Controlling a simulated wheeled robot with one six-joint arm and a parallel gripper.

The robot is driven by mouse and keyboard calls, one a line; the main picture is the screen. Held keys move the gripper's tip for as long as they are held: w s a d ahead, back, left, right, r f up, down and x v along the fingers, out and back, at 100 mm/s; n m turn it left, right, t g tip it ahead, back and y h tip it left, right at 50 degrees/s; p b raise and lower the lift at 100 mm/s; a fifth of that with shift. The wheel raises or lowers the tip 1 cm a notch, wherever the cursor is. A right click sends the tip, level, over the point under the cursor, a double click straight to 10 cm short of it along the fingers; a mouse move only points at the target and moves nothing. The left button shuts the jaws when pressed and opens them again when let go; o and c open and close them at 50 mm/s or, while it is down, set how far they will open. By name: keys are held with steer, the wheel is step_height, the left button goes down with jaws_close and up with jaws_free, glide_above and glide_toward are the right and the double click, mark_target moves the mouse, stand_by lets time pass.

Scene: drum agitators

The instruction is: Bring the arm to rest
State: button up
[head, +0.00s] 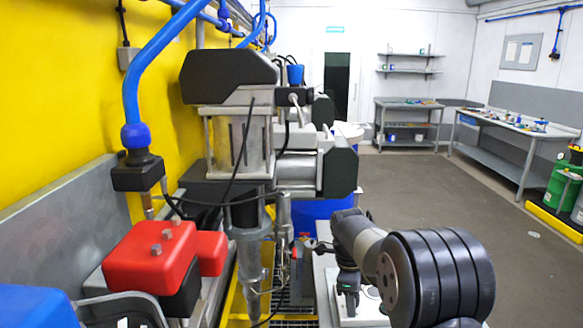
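My arm (375,250) comes in from the lower right of the head view, reaches forward and bends downward. My gripper (350,300) is at the lower middle, pointing down, small and partly hidden by my own arm links. I cannot tell whether its fingers are open or shut, and I see nothing clearly held in it. A pale flat surface lies below and around it; whether they touch is unclear.
Left of my arm stands a drum agitator (238,140) with a blue drum (318,212) behind it. A red unit (160,258) and a yellow wall (50,110) are at left. Open floor (440,195) lies right, with workbenches (520,130) and a green container (562,182) beyond.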

steer(key=n, duration=0.3)
steer(key=n+b, duration=0.1)
steer(key=n, duration=0.3)
steer(key=shift+s+d+f+t, duration=0.15)
steer(key=shift+d+t, duration=0.05)
steer(key=shift+t, duration=0.2)
steer(key=n+b, duration=0.1)
steer(key=n, duration=0.5)
steer(key=shift+d+t+y+b, duration=0.1)
steer(key=shift+t+y+b, duration=0.2)
steer(key=shift+t+b, duration=0.1)
steer(key=shift+n, duration=0.5)
